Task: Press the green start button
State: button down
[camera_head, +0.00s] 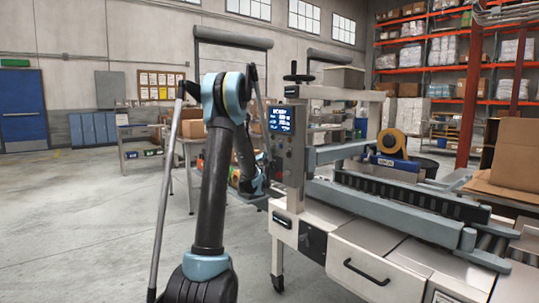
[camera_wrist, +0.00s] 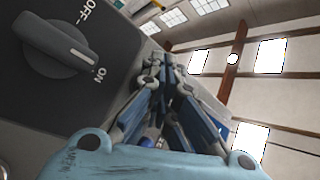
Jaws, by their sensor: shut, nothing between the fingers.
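The green start button cannot be made out in either view. In the head view, a control panel (camera_head: 285,148) with small controls, too small to tell apart, sits below a lit blue screen (camera_head: 282,119) on the packing machine. My gripper (camera_wrist: 163,68) is shut and empty in the wrist view, its fingertips together near the edge of a dark plate. On that plate is a rotary switch (camera_wrist: 55,45) marked OFF and ON, to the left of the fingers. In the head view my gripper (camera_head: 268,186) is beside the machine's column, low and partly hidden.
The machine's roller bed (camera_head: 400,195) and a tape roll (camera_head: 391,141) lie to the right of the panel. An open cardboard box (camera_head: 515,155) stands at far right. A workbench (camera_head: 140,150) stands behind my arm. The floor at left is clear.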

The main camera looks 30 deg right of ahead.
jog(key=shift+d, duration=0.15)
dwell(0.5)
jog(key=shift+a, duration=0.85)
jog(key=shift+a, duration=0.1)
jog(key=shift+s+a, duration=0.15)
jog(key=shift+a, duration=1.1)
jog(key=shift+s+a, duration=0.1)
jog(key=shift+a, duration=1.1)
